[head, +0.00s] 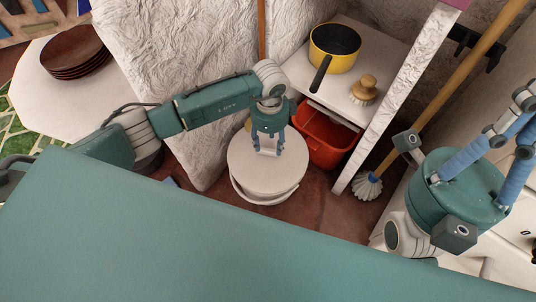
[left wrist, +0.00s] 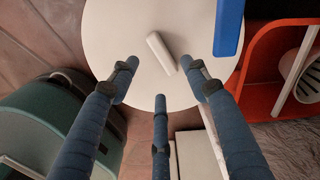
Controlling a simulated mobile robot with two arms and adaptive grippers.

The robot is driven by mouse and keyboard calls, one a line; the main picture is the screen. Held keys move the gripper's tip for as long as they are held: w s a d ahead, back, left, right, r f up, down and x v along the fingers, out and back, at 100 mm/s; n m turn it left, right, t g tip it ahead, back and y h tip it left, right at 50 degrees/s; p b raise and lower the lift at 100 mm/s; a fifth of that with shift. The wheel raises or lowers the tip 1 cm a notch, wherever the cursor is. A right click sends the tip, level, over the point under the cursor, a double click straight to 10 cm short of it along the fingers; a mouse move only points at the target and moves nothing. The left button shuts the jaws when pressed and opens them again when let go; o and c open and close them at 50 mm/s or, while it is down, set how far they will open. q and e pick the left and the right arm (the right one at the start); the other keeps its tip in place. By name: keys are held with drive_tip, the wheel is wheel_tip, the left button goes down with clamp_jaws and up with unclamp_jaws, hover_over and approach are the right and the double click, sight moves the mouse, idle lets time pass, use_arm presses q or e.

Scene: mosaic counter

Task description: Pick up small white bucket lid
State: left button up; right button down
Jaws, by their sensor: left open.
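The white round lid (head: 262,178) sits on the small white bucket (head: 263,199) on the floor. The lid has a short raised bar handle (left wrist: 161,53), seen in the left wrist view, where the lid (left wrist: 120,35) fills the upper middle. My left gripper (head: 267,150) is over the lid, with its blue fingers pointing down. It is open; in the left wrist view its fingers (left wrist: 158,70) are spread around and below the handle, and I cannot tell whether any touches it. My right gripper (head: 522,125) is at the right edge, far from the bucket, its fingertips partly cut off.
A red bin (head: 325,138) stands right of the bucket under a white shelf (head: 382,66) with a yellow pan (head: 334,48) and a brush (head: 366,88). A rough white wall (head: 165,45) is behind left. A broom (head: 369,186) leans at right.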

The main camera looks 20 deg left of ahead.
sight(268, 151)
use_arm(q)
drive_tip(key=f+b, duration=0.2)
drive_tip(key=f, duration=0.1)
drive_tip(key=f+b, duration=0.1)
drive_tip(key=shift+w+a+f, duration=0.15)
drive_tip(key=shift+a+f, duration=0.05)
drive_tip(key=shift+a, duration=0.15)
drive_tip(key=shift+f, duration=0.45)
drive_tip(key=shift+r, duration=0.1)
drive_tip(key=shift+c, duration=0.2)
clamp_jaws()
